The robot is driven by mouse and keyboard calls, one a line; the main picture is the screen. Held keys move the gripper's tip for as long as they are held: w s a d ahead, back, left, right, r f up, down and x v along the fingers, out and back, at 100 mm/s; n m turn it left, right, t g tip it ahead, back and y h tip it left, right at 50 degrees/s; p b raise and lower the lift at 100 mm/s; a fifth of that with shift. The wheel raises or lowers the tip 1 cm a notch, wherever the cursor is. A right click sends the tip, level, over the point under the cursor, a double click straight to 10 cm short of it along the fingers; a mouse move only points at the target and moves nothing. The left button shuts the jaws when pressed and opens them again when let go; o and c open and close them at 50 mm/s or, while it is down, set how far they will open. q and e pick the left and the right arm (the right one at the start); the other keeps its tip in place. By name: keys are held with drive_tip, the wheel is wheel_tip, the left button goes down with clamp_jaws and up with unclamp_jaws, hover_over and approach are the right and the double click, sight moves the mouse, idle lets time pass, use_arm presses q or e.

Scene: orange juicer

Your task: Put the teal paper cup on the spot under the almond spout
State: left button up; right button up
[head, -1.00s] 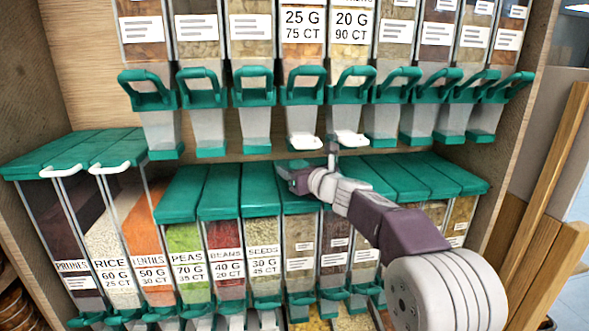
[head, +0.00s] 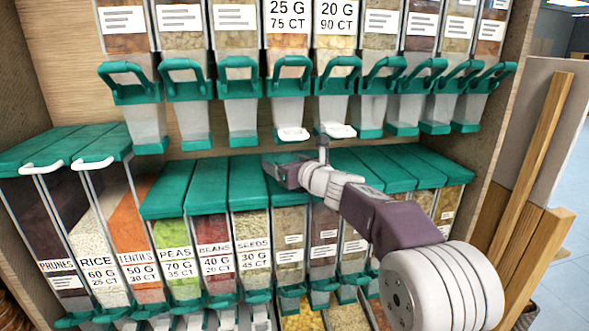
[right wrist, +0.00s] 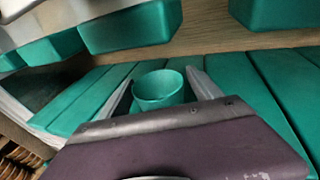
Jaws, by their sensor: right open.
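The teal paper cup (right wrist: 158,92) shows in the right wrist view, mouth up, between my right gripper's fingers, over the teal lids. My right gripper (right wrist: 164,88) is open around it; contact with the fingers cannot be judged. In the head view, my right gripper (head: 274,166) is at the lids below the two white-tipped spouts; the cup cannot be told from the teal there. These spouts are the left white-tipped spout (head: 293,134) and the right white-tipped spout (head: 338,130). Their product names are cut off, so I cannot tell which is almond. My left gripper is out of view.
Upper dispensers with teal handles (head: 238,76) hang low over the lids of the lower bins (head: 178,190), leaving a narrow gap. Two white handles (head: 93,163) stick out at the left. A wooden side wall (head: 510,110) bounds the shelf at right.

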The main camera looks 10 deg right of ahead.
drive_tip(key=b+v, duration=0.1)
drive_tip(key=v, duration=1)
drive_tip(key=shift+w+f, duration=0.1)
